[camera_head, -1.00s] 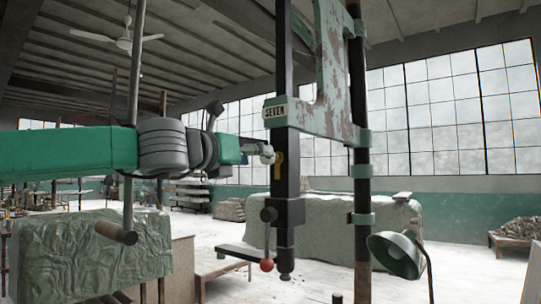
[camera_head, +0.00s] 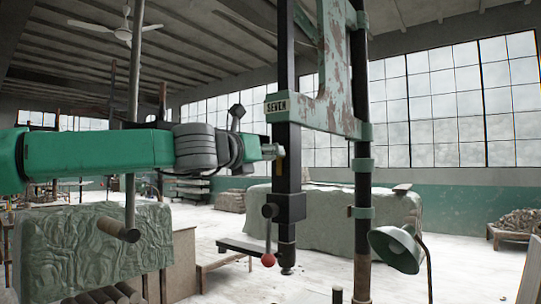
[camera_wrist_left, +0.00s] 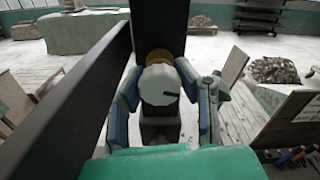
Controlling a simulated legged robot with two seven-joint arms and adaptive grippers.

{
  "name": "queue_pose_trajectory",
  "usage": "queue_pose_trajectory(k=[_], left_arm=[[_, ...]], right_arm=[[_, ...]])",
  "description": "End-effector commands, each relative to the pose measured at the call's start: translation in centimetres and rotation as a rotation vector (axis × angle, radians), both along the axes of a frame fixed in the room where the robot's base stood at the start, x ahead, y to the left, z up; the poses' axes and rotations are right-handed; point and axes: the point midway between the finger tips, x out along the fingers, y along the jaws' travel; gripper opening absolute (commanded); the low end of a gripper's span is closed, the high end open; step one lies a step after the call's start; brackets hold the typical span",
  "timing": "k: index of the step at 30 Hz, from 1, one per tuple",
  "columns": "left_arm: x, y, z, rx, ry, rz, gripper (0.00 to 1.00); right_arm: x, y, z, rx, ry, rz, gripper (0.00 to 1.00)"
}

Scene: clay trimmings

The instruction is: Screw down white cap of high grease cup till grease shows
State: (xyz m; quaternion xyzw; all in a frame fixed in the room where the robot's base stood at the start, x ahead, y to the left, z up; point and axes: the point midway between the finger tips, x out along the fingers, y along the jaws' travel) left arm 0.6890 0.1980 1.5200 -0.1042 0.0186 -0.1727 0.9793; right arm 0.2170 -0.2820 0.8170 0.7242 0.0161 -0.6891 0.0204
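The white cap (camera_wrist_left: 160,86), with a dark mark on its face, shows in the left wrist view. It sits in front of a brass-coloured cup body (camera_wrist_left: 155,57), mostly hidden behind it. My left gripper (camera_wrist_left: 160,78) has one finger on each side of the cap, and both look to touch its sides. In the head view my left gripper (camera_head: 272,152) is level against the left side of the black machine column (camera_head: 288,180). A sliver of brass shows there below the fingers. No grease can be made out. My right gripper is out of view.
A lever with a red ball (camera_head: 268,260) hangs low on the column. A green lamp (camera_head: 398,248) stands to the right. A wrapped block (camera_head: 90,252) and an upright pole (camera_head: 131,190) are at the left. In the wrist view, the dark column (camera_wrist_left: 80,95) runs close beside my left finger.

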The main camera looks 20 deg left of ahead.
Motion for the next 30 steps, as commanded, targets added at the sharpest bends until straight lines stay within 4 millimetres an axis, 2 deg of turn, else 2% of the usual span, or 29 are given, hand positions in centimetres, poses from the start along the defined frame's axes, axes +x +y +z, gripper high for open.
queue_pose_trajectory(k=[8, 13, 30], left_arm=[[0.01, 0.04, -0.04, 0.036, -0.012, 0.001, 0.00], [0.00, 0.01, -0.06, 0.119, -0.041, 0.001, 0.00], [-0.03, -0.06, -0.06, 0.605, -0.218, 0.001, 0.00]], right_arm=[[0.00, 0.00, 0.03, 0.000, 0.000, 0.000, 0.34], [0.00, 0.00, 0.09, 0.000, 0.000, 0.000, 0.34], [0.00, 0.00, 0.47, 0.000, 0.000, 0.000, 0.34]])
